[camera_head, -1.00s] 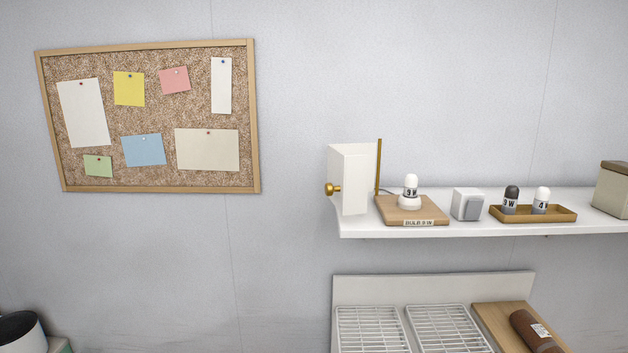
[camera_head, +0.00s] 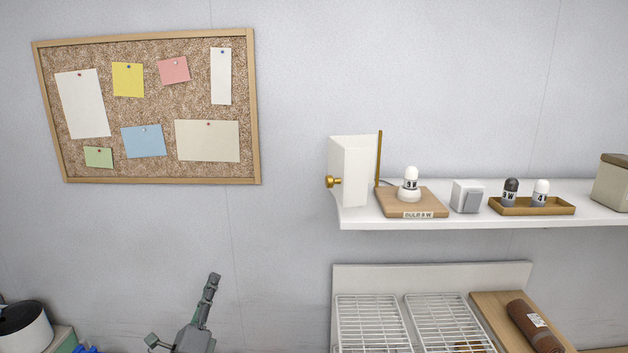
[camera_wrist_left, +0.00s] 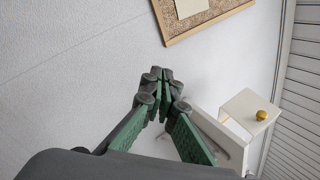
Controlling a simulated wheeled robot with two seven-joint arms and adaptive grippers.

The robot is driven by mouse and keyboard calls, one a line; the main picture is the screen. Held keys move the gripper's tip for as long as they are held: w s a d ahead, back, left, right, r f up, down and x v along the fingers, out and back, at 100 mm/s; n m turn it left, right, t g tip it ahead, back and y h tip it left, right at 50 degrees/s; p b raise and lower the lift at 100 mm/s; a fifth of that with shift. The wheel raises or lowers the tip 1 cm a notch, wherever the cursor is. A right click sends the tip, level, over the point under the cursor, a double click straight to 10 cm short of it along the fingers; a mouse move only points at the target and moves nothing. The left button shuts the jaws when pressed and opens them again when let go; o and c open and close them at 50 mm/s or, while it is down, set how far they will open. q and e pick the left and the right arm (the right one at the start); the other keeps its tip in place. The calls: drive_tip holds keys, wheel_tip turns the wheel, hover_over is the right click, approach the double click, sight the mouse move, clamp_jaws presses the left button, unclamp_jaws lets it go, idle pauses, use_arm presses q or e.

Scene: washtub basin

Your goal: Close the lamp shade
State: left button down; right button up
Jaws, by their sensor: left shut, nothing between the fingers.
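The white lamp shade (camera_head: 352,170) stands swung open at the left end of the shelf, with a brass knob (camera_head: 332,182) on its left side and a thin brass post (camera_head: 379,158) at its right edge. The lamp's wooden base (camera_head: 412,202) carries a white bulb (camera_head: 411,178) that is uncovered. My left gripper (camera_head: 212,280) is low and left of the shelf, well apart from the shade. In the left wrist view the gripper (camera_wrist_left: 160,72) is shut and empty, with the shade (camera_wrist_left: 246,108) and knob (camera_wrist_left: 261,115) to its right. My right gripper is out of view.
The white shelf (camera_head: 480,218) also holds a small white switch box (camera_head: 467,197), a tray (camera_head: 532,206) with two bulbs and a lidded box (camera_head: 612,182). Wire racks (camera_head: 372,325) lie below. A cork board (camera_head: 150,110) hangs at left. The wall between is clear.

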use_arm(q)
drive_tip(key=d+r+m+g+h, duration=0.2)
drive_tip(key=d+r+m+h, duration=0.85)
drive_tip(key=r+m, duration=0.35)
drive_tip(key=m+g+h, duration=0.3)
drive_tip(key=m+g, duration=0.6)
drive_tip(key=m, duration=1.2)
approach(335, 173)
drive_tip(key=w+v, duration=0.1)
drive_tip(key=v, duration=0.3)
wheel_tip(335, 173, up, 3)
drive_tip(key=a+m+y, duration=0.2)
drive_tip(key=m+y, duration=0.1)
drive_tip(key=w+d+p, duration=0.1)
drive_tip(key=d, duration=0.1)
drive_tip(key=w+d+p, duration=0.1)
drive_tip(key=d+p, duration=0.1)
drive_tip(key=d, duration=0.1)
drive_tip(key=w+d+p, duration=0.1)
drive_tip(key=d+p, duration=0.1)
drive_tip(key=d, duration=0.1)
drive_tip(key=shift+w+d+f, duration=0.2)
drive_tip(key=shift+w+d, duration=0.05)
drive_tip(key=shift+w, duration=0.05)
drive_tip(key=shift+s+d, duration=0.1)
drive_tip(key=shift+s, duration=0.05)
